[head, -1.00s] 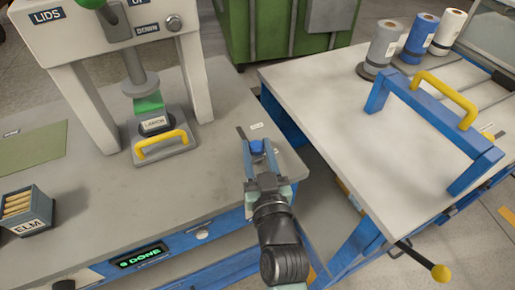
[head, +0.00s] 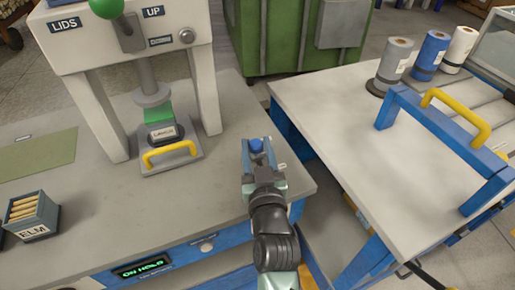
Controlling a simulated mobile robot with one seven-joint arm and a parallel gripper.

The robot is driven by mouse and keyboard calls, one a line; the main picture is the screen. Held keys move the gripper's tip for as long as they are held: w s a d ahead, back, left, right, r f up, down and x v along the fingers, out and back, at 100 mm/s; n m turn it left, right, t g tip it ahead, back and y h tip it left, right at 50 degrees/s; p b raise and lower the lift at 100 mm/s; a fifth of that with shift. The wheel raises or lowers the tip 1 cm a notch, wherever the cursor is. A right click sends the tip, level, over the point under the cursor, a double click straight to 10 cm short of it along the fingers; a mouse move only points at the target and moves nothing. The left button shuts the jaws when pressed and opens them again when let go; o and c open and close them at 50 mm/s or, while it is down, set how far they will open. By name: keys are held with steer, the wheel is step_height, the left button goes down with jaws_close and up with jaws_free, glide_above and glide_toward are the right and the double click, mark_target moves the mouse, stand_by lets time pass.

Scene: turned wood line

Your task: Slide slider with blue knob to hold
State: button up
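The blue knob (head: 256,145) of the slider is near the right edge of the grey bench top in the head view. My gripper (head: 257,148) is at the knob, with one finger on each side of it. Whether the fingers press on the knob or leave a small gap is too small to tell. The slider's track is mostly hidden by my gripper. The small display (head: 142,267) on the bench front reads "ON HOLD" in green.
A press (head: 134,43) with a yellow-handled base (head: 169,154) stands left on the bench. A box marked ELM (head: 34,229) is at far left. Right of a gap, a second table (head: 335,130) carries a blue frame with a yellow handle (head: 455,110) and several rolls.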

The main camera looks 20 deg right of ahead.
steer(key=o, duration=0.3)
steer(key=p+v, duration=0.1)
steer(key=v, duration=1.2)
